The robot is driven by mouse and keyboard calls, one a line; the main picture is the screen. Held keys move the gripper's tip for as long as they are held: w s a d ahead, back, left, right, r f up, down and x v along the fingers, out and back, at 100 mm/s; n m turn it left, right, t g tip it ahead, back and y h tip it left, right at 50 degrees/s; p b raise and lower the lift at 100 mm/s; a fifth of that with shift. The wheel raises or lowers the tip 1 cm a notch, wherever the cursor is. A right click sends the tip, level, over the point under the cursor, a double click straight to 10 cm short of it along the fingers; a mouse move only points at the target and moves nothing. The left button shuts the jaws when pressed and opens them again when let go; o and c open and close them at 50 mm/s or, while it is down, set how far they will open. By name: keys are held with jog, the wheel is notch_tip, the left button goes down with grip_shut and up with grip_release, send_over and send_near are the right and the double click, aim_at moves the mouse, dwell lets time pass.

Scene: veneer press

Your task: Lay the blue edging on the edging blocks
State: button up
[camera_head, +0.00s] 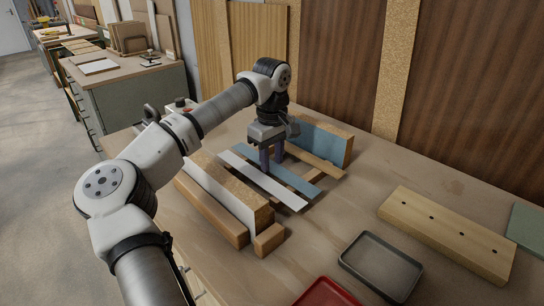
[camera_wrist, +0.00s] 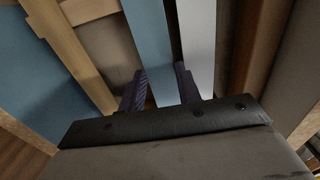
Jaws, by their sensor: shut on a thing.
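The blue edging (camera_head: 297,182) is a long flat strip, running beside a white strip (camera_head: 270,183) in the middle of the bench. My gripper (camera_head: 271,158) points down over the blue edging and is shut on it. In the wrist view the blue edging (camera_wrist: 150,40) runs between the two purple fingers (camera_wrist: 160,88), and the white strip (camera_wrist: 197,45) passes just right of them. Wooden edging blocks (camera_head: 312,177) show under and beside the strips. Whether the blue edging touches them I cannot tell.
A blue-faced board (camera_head: 320,141) stands behind the strips and a white-faced board (camera_head: 222,190) in front. A drilled wooden block (camera_head: 446,230), a grey tray (camera_head: 381,266) and a red tray (camera_head: 326,293) are at the right. Bare bench lies between.

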aim_at(272, 166)
jog(key=shift+f, duration=0.15)
jog(key=o, duration=0.9)
jog(key=shift+o, duration=0.2)
notch_tip(272, 166, up, 12)
jog(key=shift+r, duration=0.2)
